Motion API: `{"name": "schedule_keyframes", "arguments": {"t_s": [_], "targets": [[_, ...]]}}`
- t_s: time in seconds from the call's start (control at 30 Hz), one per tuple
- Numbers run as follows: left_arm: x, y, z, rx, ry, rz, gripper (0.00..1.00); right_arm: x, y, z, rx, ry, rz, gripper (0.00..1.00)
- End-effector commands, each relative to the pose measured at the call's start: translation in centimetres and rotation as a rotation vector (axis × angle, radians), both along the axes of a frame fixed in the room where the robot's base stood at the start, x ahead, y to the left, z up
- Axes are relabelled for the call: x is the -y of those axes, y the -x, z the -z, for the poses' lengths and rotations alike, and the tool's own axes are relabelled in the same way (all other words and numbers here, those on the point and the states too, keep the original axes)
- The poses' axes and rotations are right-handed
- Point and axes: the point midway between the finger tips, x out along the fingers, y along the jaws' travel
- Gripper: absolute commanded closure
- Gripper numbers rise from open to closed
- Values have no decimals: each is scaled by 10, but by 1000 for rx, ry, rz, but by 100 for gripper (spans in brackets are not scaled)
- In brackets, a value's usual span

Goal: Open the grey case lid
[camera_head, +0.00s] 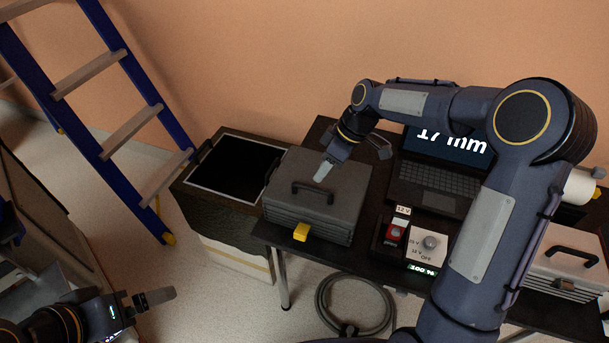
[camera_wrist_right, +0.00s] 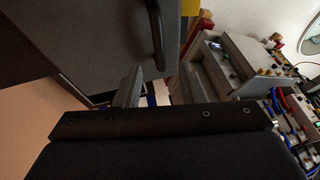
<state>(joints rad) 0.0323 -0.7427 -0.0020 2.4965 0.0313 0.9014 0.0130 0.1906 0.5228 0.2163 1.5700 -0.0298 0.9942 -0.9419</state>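The grey case (camera_head: 341,207) stands on the dark table with its lid down. A black handle (camera_head: 313,193) is on the lid and a yellow latch (camera_head: 301,232) is at its front edge. My right gripper (camera_head: 350,163) is over the back part of the lid, behind the handle. Its fingers (camera_wrist_right: 160,86) are apart with nothing between them. My left gripper (camera_head: 150,298) is at the lower left, away from the case; its finger gap is unclear.
A dark open-topped box (camera_head: 185,178) stands left of the case. A laptop (camera_head: 437,180) and a power unit with a knob (camera_head: 430,243) are to the right. Another case (camera_head: 566,262) is at far right.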

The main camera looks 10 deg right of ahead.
Motion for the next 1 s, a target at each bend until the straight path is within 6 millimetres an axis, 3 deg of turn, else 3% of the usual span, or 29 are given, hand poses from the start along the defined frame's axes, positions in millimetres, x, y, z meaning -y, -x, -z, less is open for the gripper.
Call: {"name": "schedule_keyframes", "arguments": {"t_s": [0.3, 0.67, 1.0], "targets": [[0, 0, -7, 0, 0, 0, 0, -20, -2, 42, -4, 0, 0, 64], [0, 0, -8, 0, 0, 0, 0, -23, -3, 50, -1, 0, 2, 64], [0, 0, -8, 0, 0, 0, 0, -23, -3, 50, -1, 0, 2, 100]]}}
